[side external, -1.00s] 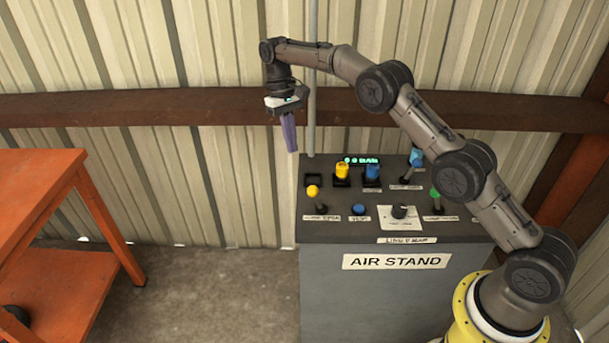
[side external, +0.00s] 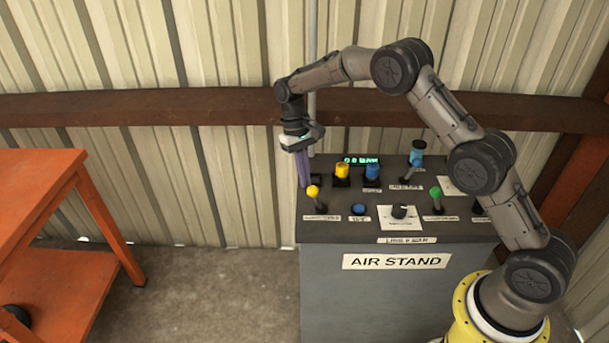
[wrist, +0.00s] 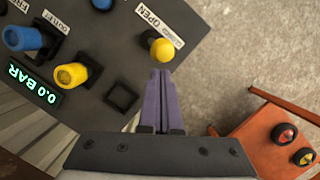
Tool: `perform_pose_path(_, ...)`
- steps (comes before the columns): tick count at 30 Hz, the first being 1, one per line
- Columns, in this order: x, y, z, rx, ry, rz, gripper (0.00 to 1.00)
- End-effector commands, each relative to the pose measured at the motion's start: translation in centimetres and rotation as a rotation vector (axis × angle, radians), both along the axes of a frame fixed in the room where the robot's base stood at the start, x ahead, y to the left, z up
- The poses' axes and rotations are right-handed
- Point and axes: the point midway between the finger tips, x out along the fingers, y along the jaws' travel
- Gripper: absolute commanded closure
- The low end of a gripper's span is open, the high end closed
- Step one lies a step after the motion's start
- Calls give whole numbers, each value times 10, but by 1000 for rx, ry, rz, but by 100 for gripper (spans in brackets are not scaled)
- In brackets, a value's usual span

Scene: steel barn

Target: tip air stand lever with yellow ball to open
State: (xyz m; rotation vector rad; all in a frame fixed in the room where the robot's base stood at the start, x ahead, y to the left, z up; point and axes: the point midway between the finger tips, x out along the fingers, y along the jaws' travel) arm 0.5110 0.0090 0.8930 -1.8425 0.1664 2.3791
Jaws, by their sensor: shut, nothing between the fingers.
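The lever with the yellow ball (side external: 313,192) stands at the left of the air stand's top panel (side external: 340,229), leaning up and left from its base. In the wrist view the yellow ball (wrist: 162,50) sits just beyond my fingertips, beside a label reading CLOSED and OPEN (wrist: 160,22). My gripper (side external: 305,185) is shut and empty, pointing down just behind and left of the ball. In the wrist view its purple fingers (wrist: 160,75) are together. Whether the fingertips touch the ball I cannot tell.
A yellow knob (side external: 342,171) and a blue knob (side external: 372,173) stand behind the lever. A green-ball lever (side external: 435,192) and a blue-topped lever (side external: 417,160) stand to the right. The display (wrist: 40,90) reads 0.0 BAR. An orange table (side external: 40,175) stands left.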

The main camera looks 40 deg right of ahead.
Motion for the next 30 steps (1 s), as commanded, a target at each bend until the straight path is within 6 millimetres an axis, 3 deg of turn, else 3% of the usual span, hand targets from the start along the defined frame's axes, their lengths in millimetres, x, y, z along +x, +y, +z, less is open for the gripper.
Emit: perform_pose_path(30, -8, -8, 5, 82, -82, -2, 100)
